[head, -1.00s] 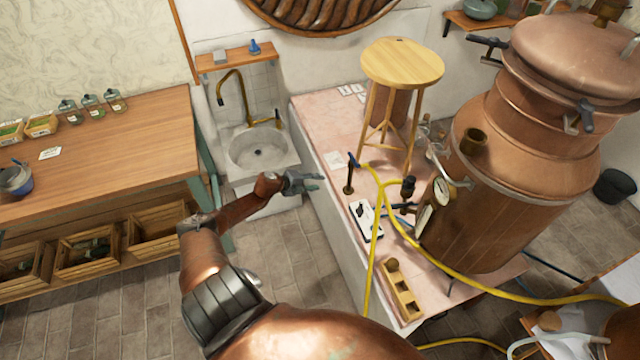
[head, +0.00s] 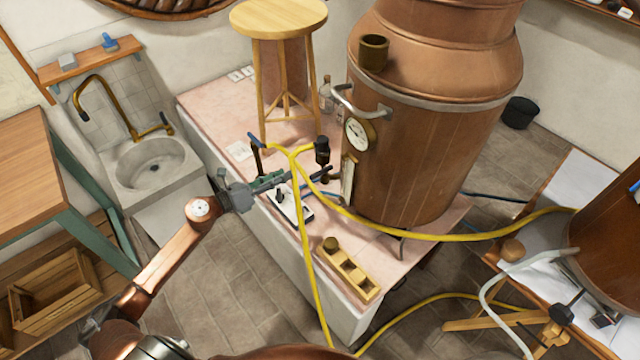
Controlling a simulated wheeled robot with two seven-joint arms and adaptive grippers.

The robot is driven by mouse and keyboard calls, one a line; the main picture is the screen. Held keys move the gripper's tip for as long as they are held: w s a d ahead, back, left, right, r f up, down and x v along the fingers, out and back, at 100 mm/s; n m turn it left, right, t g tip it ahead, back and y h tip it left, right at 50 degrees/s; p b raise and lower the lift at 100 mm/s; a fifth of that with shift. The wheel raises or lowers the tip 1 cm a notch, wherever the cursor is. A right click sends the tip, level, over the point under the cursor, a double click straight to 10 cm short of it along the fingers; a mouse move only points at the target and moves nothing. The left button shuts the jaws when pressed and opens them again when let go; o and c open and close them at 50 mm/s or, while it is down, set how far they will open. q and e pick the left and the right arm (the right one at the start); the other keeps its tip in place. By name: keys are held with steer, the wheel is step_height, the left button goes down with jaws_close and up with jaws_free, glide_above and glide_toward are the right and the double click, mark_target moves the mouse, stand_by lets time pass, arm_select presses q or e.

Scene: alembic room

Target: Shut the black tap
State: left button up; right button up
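A black upright fitting (head: 322,152) stands by the yellow hose at the foot of the large copper still (head: 430,150). A dark lever-like bar (head: 318,174) shows just below it; I take these to be the black tap, though their join is partly hidden by the hose. My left gripper (head: 284,178) reaches in from the left over the pink counter, its fingers pointing right toward the bar. A small gap seems to remain between them. The fingers are small and foreshortened, so their opening is unclear. My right gripper is out of view.
A yellow hose (head: 420,232) crosses the counter (head: 215,105) and hangs over its front. A thin post with a blue handle (head: 256,150) stands left of the fitting. A wooden stool (head: 278,18), a holed wooden block (head: 348,270) and a white-and-black device (head: 290,208) are nearby.

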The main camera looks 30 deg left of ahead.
mark_target(313, 176)
arm_select(q)
steer(key=s+d+r+m+h+b, duration=0.2)
steer(key=d+m+b, duration=0.5)
steer(key=shift+t, duration=0.3)
steer(key=x, duration=0.6)
steer(key=shift+w+f, duration=0.2)
steer(key=shift+w, duration=0.05)
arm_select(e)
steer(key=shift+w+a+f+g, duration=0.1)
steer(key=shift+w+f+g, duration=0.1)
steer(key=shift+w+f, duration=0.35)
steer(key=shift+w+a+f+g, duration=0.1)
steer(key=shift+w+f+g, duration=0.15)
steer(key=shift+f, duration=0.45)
arm_select(q)
jaws_close()
